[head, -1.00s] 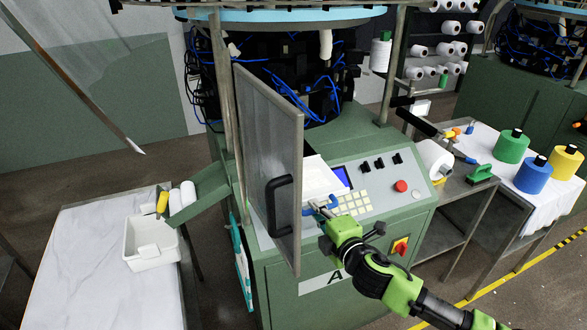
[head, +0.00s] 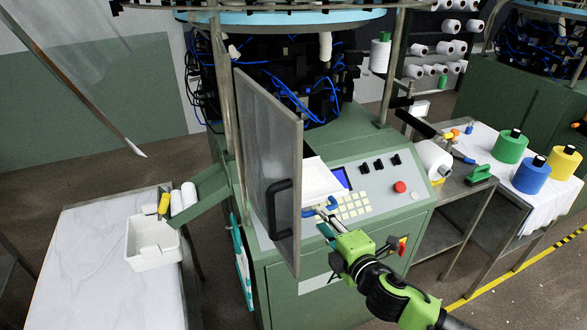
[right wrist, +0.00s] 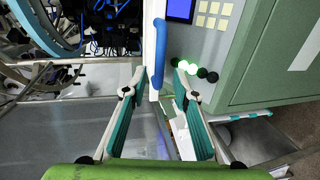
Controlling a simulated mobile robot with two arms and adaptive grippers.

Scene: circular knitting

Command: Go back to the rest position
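My right gripper (head: 322,222) is in front of the green knitting machine's control panel (head: 375,195), just right of the open mesh door (head: 270,140). In the right wrist view my right gripper (right wrist: 160,80) has its two teal-padded fingers spread apart, with nothing held between them. A blue bar handle (right wrist: 160,45) stands just beyond the fingertips; in the head view part of it (head: 332,203) shows beside the door edge. I cannot tell if a fingertip touches it. My left gripper is not in view.
The door's black handle (head: 279,208) sticks out left of my arm. A white bin (head: 152,252) stands on the left table (head: 95,270). A side cart (head: 450,200) and a table with green, blue and yellow cones (head: 533,175) stand at the right.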

